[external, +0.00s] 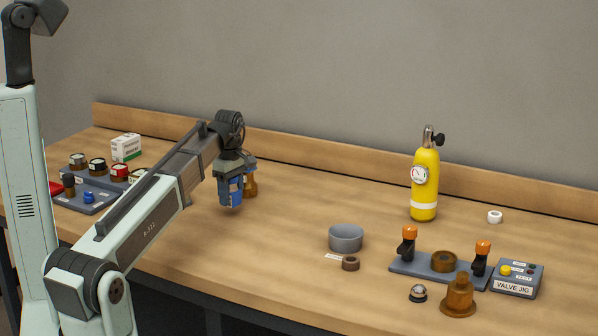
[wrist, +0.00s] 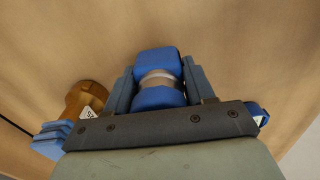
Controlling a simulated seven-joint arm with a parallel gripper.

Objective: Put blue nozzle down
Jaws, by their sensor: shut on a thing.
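My gripper (external: 231,200) hangs over the left-middle part of the wooden bench, fingers pointing down. In the wrist view my gripper (wrist: 158,78) is shut on the blue nozzle (wrist: 156,62), a blue piece with a silver metal band, held between the two blue-grey fingers. The external view mostly hides the nozzle among the blue fingers. I cannot tell whether its lower end touches the bench.
A grey tray (external: 92,206) with several jars and a small blue part (external: 89,197) is at left. A grey bowl (external: 346,238), yellow cylinder (external: 425,185), valve jig (external: 411,264) and brass part (external: 458,298) stand at right. The bench between gripper and bowl is clear.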

